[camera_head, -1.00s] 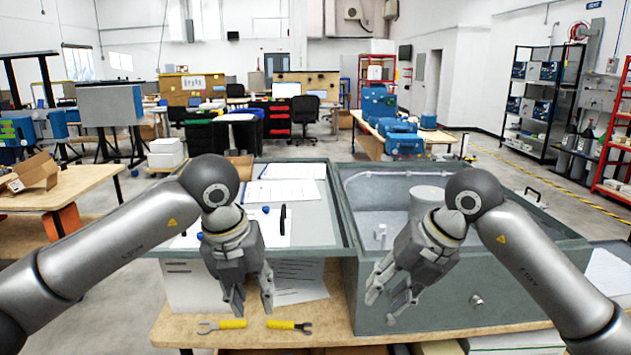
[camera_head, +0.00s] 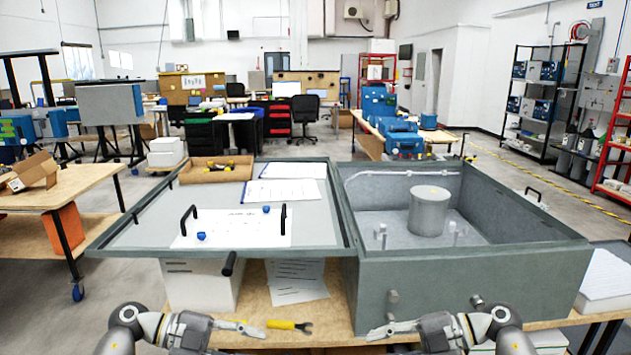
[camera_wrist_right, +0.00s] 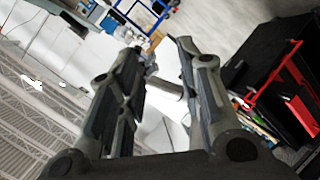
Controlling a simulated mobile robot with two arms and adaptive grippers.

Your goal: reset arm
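The open grey analyser housing (camera_head: 470,290) stands on the wooden table, with a grey cylinder (camera_head: 429,212) and small posts inside. Its flat lid panel (camera_head: 140,225) lies open to the left, bearing papers and black handles. My left gripper (camera_head: 262,329) is low at the table's front edge, over the left yellow-handled tool, which it partly hides; its finger gap is unclear. My right gripper (camera_head: 375,332) is low in front of the housing. In the right wrist view my right gripper (camera_wrist_right: 160,50) has its fingers apart, with nothing seen held between them.
A yellow-handled wrench (camera_head: 290,325) lies on the table between my grippers. A cardboard tray (camera_head: 215,172) with small parts sits at the panel's back. A side table (camera_head: 70,188) with an open carton is at left. A white box (camera_head: 607,275) is at right.

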